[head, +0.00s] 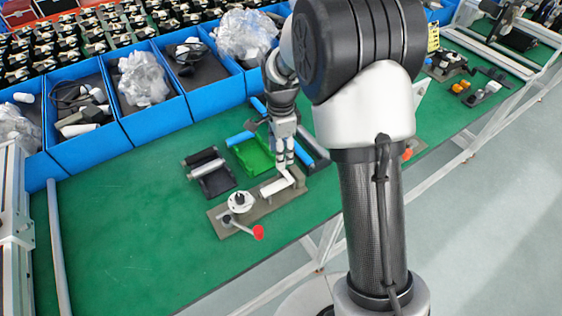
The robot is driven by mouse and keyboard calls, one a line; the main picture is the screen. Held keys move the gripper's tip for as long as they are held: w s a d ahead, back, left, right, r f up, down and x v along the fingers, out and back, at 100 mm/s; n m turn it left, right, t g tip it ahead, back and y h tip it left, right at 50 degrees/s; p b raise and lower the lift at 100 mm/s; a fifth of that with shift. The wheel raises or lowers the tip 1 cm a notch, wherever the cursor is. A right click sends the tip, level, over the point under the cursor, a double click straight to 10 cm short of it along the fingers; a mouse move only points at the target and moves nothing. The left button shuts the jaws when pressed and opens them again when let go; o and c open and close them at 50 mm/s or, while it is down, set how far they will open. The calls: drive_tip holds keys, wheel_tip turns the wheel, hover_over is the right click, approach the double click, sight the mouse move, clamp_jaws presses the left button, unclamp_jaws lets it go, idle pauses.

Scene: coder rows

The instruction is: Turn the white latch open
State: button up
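The white latch (277,188) is a small bent handle on the right part of a grey-brown base plate (262,210) on the green bench. My gripper (285,164) points down directly above the latch's far end, with its fingertips at or very near it. The two fingers are close together. Whether they touch or grip the latch is too small to tell. The gripper partly covers the latch's upper end. On the same plate sit a white round dial (240,202) and a lever with a red knob (258,232).
A black tray (216,183) and a green tray (254,158) lie behind the plate. Blue bins (88,143) with bagged parts line the back. Small orange and black parts (462,86) lie far right. The bench is clear at front left; its front edge runs close to the plate.

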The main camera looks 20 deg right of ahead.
sight(285, 170)
drive_tip(key=shift+f+b, duration=0.45)
drive_tip(key=shift+f, duration=1.7)
clamp_jaws()
